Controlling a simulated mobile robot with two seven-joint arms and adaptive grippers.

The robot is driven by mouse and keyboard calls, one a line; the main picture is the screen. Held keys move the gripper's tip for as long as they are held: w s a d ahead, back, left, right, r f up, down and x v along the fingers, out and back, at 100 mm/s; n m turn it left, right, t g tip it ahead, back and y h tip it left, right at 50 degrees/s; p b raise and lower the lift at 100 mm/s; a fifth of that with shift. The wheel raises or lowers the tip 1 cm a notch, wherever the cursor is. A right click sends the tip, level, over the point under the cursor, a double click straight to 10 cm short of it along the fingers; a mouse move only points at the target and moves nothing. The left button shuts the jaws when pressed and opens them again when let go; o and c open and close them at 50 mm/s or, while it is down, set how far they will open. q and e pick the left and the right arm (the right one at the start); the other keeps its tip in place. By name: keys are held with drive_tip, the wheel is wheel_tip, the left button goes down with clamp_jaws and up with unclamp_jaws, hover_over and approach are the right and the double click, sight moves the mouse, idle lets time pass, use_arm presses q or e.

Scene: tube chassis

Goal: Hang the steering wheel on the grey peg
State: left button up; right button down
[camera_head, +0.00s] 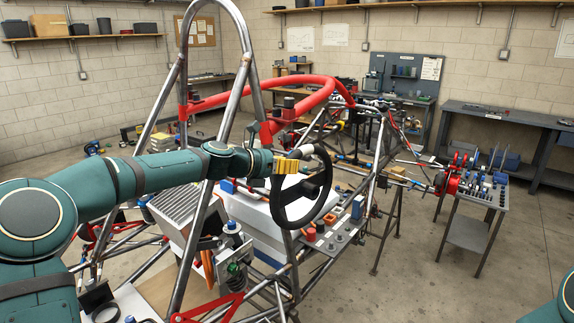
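The black steering wheel (316,187) stands nearly upright, its rim and spokes facing me, in front of the tube chassis. My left gripper (296,159) has yellow finger pads and meets the wheel at its upper left rim. The pads appear closed on the rim, though the contact is small in view. I cannot make out a grey peg for certain. My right gripper is out of view; only part of my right arm shows at the bottom right corner.
The tube chassis (176,75) with red padding (310,90) fills the middle. A cart (490,196) with discs and posts is at right. Workbenches (515,118) line the back wall. The right foreground floor is clear.

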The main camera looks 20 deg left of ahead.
use_arm(q)
drive_tip(key=o, duration=0.3)
drive_tip(key=shift+a+f, duration=0.15)
drive_tip(key=shift+f, duration=0.15)
drive_tip(key=shift+r, duration=0.1)
drive_tip(key=v, duration=1.2)
